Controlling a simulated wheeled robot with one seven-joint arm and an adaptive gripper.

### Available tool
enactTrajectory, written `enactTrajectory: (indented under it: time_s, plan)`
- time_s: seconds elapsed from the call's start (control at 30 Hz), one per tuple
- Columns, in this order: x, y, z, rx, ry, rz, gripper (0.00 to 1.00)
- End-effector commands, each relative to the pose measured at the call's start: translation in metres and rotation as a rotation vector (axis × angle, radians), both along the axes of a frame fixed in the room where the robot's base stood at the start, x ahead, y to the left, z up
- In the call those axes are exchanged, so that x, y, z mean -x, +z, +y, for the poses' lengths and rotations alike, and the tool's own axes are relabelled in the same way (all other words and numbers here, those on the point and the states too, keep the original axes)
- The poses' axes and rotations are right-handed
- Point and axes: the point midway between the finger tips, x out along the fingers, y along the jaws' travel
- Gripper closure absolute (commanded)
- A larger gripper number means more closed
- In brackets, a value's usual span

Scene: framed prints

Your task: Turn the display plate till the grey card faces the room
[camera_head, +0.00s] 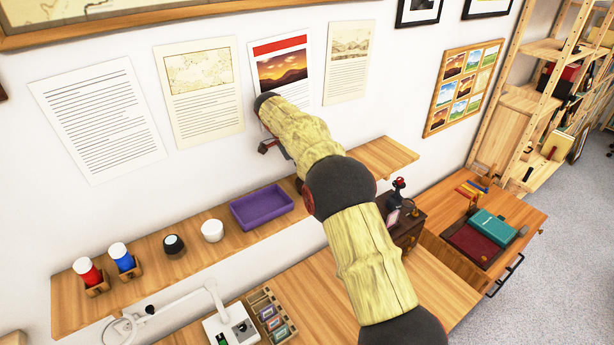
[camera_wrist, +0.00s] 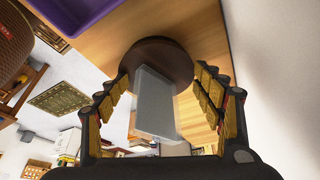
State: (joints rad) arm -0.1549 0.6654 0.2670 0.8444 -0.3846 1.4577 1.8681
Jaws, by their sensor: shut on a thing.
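The display plate (camera_wrist: 182,62) is a dark brown round disc on the wooden shelf in the wrist view. A grey card-like slab (camera_wrist: 153,103) stands on it, with a broad plain grey side toward the wrist camera. My gripper (camera_wrist: 163,75) has its two ribbed fingers on either side of the plate and is shut on it. Whether the grey side squarely faces the room is hard to tell. In the head view my arm hides the plate and card; only a bit of my gripper (camera_head: 268,146) shows by the wall.
The shelf (camera_head: 140,280) carries a purple tray (camera_head: 262,206), a white cup (camera_head: 212,231), a dark round item (camera_head: 174,245) and red and blue bottles. Prints hang on the wall (camera_head: 210,180) close behind. A desk (camera_head: 310,290) with a lamp stands below. The shelf's right end (camera_head: 390,157) looks clear.

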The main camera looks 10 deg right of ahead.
Motion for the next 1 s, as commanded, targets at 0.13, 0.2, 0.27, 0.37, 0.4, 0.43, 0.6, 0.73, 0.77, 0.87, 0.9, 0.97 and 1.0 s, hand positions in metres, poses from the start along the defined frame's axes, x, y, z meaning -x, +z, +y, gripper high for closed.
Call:
enactTrajectory:
  time_s: [0.13,0.2,0.27,0.37,0.4,0.43,0.6,0.73,0.77,0.87,0.9,0.97,1.0]
  plan:
    - [0.007,-0.015,-0.001,0.002,-0.003,0.035,0.28]
    - [0.007,-0.015,-0.001,0.001,-0.004,0.032,0.24]
    - [0.007,-0.014,-0.001,0.002,-0.003,0.030,0.20]
    - [0.006,-0.011,0.000,0.002,-0.002,0.025,0.14]
    - [0.005,-0.010,0.000,0.001,-0.002,0.023,0.12]
    - [0.005,-0.010,0.000,0.001,-0.002,0.022,0.10]
    - [0.004,-0.007,0.000,0.002,-0.002,0.017,0.04]
    - [0.003,-0.006,0.000,0.001,-0.001,0.015,0.04]
    - [0.003,-0.006,0.000,0.001,-0.001,0.015,0.04]
    - [0.003,-0.005,0.000,0.001,-0.001,0.013,0.04]
    - [0.003,-0.003,0.000,0.001,-0.001,0.012,0.04]
    - [0.002,0.001,0.000,0.001,-0.001,0.011,0.04]
    - [0.002,0.005,0.000,0.001,-0.001,0.010,0.04]
